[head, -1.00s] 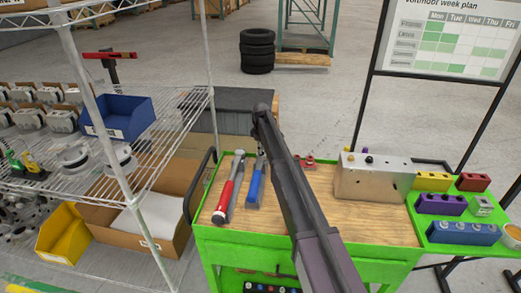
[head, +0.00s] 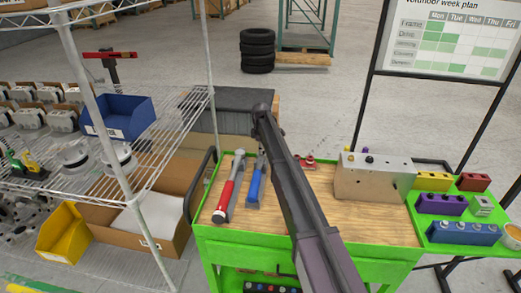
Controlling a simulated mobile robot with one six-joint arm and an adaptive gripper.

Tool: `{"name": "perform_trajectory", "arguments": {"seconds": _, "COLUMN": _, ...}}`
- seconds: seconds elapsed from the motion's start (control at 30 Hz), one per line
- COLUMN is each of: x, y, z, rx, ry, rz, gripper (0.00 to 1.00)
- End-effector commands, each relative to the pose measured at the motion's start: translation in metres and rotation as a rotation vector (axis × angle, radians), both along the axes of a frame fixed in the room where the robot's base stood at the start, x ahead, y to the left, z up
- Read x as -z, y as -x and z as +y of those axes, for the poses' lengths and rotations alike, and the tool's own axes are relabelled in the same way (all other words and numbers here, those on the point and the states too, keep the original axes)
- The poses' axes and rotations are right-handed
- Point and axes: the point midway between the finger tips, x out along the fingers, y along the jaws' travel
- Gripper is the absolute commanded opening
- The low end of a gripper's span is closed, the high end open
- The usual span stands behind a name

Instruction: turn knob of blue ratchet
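The blue ratchet (head: 256,183) lies on the wooden top of the green cart, with its blue handle toward the front and its head toward the back. My dark arm passes close to its right side and partly hides its head end, so I cannot make out the knob. A red-handled tool (head: 229,188) lies to its left, roughly parallel. My arm reaches from the bottom middle up to a joint above the cart's back edge. My gripper cannot be made out; the arm's far end is hidden or too small to tell.
A metal box (head: 375,178) stands on the right of the green cart (head: 225,237). A small red part (head: 305,161) lies behind my arm. A side tray holds yellow, red, purple and blue (head: 463,233) blocks. A wire shelf (head: 165,131) with bins stands close on the left.

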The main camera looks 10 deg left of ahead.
Motion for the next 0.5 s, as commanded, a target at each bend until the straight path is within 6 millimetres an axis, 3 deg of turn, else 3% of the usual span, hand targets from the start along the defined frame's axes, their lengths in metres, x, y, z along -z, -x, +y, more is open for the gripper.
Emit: {"name": "perform_trajectory", "arguments": {"seconds": 0.5, "x": -0.0001, "y": -0.0005, "z": 0.0002, "rx": 0.007, "ry": 0.000, "rz": -0.001, "gripper": 0.50}}
